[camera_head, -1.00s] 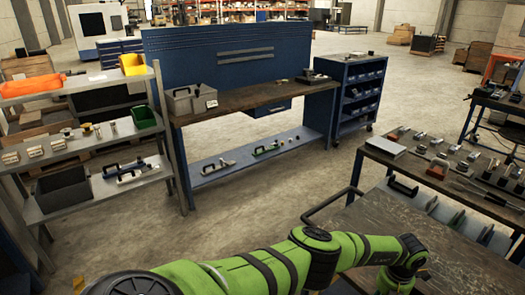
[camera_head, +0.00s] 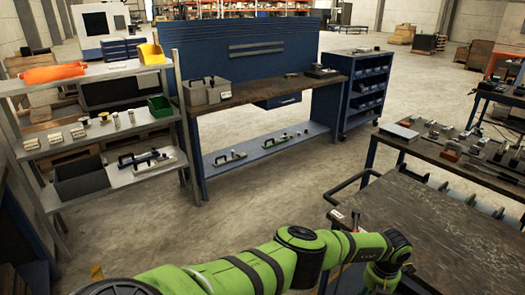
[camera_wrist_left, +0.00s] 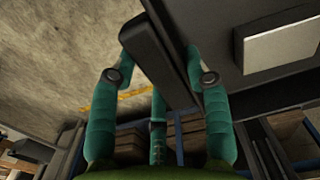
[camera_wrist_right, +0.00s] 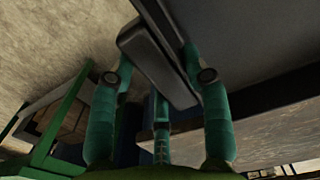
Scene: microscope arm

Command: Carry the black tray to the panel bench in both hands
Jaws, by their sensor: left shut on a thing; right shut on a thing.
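The black tray (camera_wrist_left: 224,45) shows in part in the left wrist view as a dark flat surface with a raised edge, and a pale grey box lies on it. My left gripper (camera_wrist_left: 160,58) is shut on its dark bar-shaped handle. In the right wrist view the tray (camera_wrist_right: 255,50) lies at right, and my right gripper (camera_wrist_right: 156,60) is shut on another dark handle. The head view shows neither tray nor fingers, only my green arm across the bottom. The panel bench (camera_head: 262,88), blue with an upright panel and brown top, stands ahead.
A grey box (camera_head: 205,92) stands on the bench's left end, with small items at its right end. A dark worktable (camera_head: 440,225) is close at right. Bare floor lies before the bench.

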